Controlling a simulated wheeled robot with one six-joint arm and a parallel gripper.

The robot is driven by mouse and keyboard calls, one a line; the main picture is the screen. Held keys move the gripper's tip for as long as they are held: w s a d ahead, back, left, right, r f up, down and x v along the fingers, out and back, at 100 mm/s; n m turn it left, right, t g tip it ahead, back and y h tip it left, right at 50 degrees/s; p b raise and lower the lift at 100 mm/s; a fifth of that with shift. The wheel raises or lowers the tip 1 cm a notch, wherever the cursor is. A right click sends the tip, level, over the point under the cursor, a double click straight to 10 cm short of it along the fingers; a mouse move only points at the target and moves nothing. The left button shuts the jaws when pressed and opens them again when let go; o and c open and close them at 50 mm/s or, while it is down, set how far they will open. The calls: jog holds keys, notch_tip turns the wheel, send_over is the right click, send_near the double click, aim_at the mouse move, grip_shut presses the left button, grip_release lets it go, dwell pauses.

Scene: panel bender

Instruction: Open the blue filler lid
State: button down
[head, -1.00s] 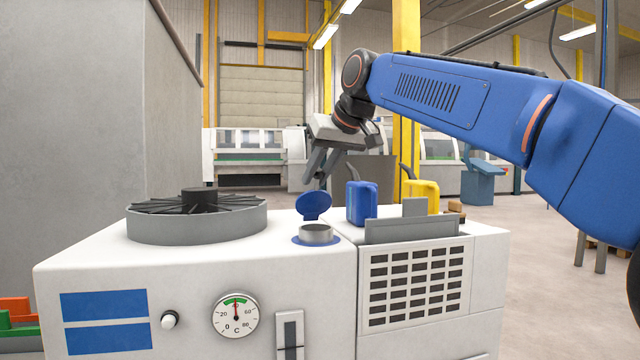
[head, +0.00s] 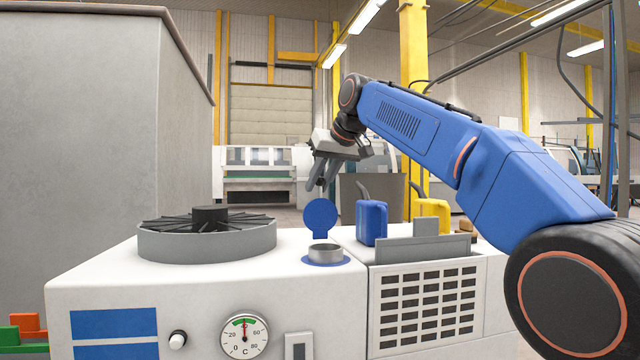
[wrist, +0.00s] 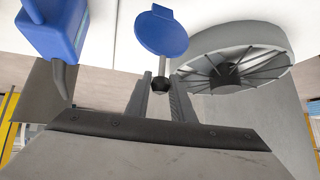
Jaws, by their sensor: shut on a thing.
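The blue filler lid (head: 320,215) stands raised, roughly upright, behind the open grey filler neck (head: 325,251) on the white machine top. The wrist view shows the lid as a blue disc (wrist: 162,32) with a short grey stem ending in a dark round knob (wrist: 160,86). My gripper (head: 321,187) is just above and behind the lid in the head view. In the wrist view its fingers (wrist: 161,80) are on either side of the knob, shut on it. In the head view the lid hides the knob.
A round fan (head: 208,235) sits left of the neck. A blue can (head: 371,220) stands close on the right, with a yellow can (head: 434,209) behind it and a grey raised plate (head: 422,247) in front. A tall grey wall (head: 80,150) rises at left.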

jog(key=shift+w+f, duration=0.1)
jog(key=shift+w, duration=0.05)
jog(key=c, duration=1.5)
grip_release()
jog(key=shift+c, duration=0.2)
jog(key=v, duration=1.7)
jog(key=shift+d, duration=0.1)
